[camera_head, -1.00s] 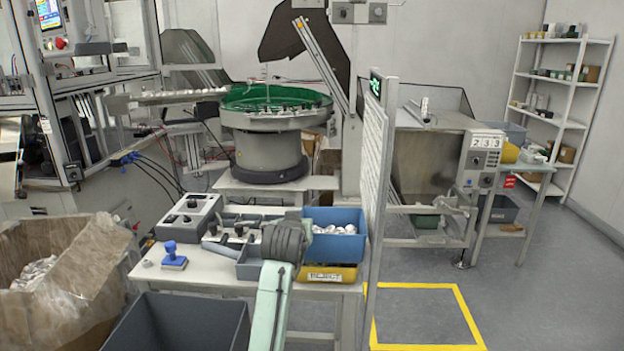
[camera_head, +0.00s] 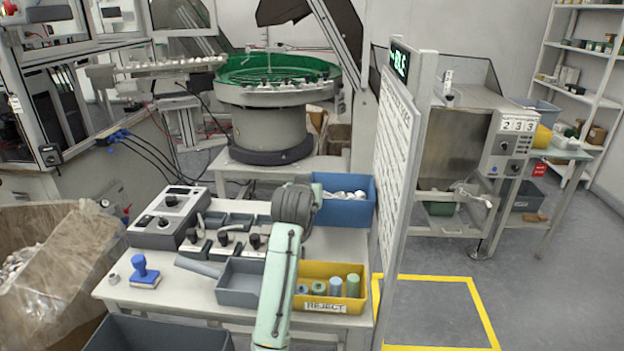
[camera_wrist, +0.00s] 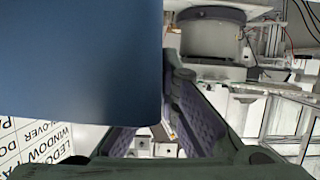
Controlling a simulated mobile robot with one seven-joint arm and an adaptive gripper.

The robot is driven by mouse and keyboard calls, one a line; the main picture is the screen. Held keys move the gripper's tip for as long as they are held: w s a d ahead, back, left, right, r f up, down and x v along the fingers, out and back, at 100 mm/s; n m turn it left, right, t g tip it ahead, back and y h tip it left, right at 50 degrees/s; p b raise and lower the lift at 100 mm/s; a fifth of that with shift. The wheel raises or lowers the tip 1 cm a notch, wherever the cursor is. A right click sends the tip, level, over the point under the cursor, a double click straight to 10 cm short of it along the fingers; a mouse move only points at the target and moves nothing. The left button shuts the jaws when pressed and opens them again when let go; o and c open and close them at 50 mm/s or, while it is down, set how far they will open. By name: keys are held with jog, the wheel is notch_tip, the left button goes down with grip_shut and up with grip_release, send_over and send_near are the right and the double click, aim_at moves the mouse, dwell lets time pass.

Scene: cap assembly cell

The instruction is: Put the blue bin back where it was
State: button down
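The blue bin (camera_head: 347,212), with white parts in it, is at the right of my gripper (camera_head: 310,207), beyond the yellow reject bin. My arm end hides its left side, and the fingers cannot be made out there. In the wrist view, a plain wall of the blue bin (camera_wrist: 80,60) fills the upper left. The fingers of my gripper (camera_wrist: 155,115) are beside its edge, and the wall hides part of one finger. The bin keeps its place against the gripper as both move, so the gripper seems shut on it. I cannot tell whether its underside touches the table.
The yellow reject bin (camera_head: 352,305) holds several cylinders at the table's (camera_head: 190,290) front right. A grey bin (camera_head: 238,285), control box (camera_head: 165,216) and blue stamp (camera_head: 145,272) are left of it. A white sign panel (camera_head: 393,165) rises close at the right. Yellow tape (camera_head: 440,278) frames clear floor.

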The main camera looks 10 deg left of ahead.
jog(key=shift+w, duration=0.45)
jog(key=shift+f, duration=3.3)
jog(key=shift+f+b, duration=0.3)
jog(key=shift+f, duration=0.25)
jog(key=c, duration=1.7)
grip_release()
